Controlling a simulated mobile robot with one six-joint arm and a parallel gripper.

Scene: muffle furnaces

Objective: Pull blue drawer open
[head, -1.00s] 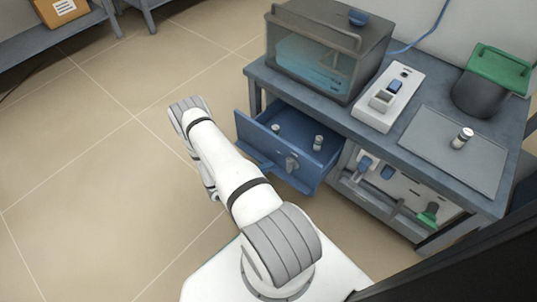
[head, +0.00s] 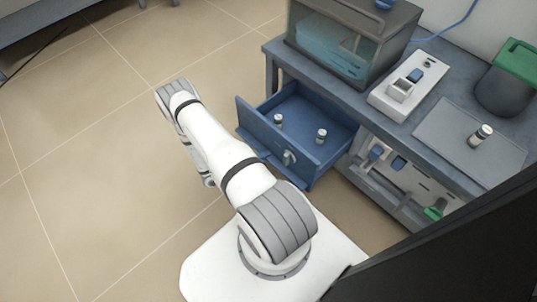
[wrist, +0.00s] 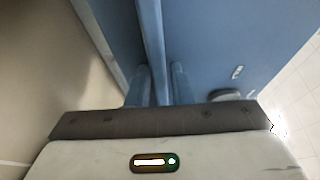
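In the wrist view, the two bluish fingers of my gripper (wrist: 160,87) sit on either side of a thin blue edge (wrist: 152,40) of the drawer, with almost no gap. The broad blue drawer surface (wrist: 225,40) fills the right of that view.
A dark panel (head: 440,255) blocks the lower right. The floor (head: 90,150) at left is clear.

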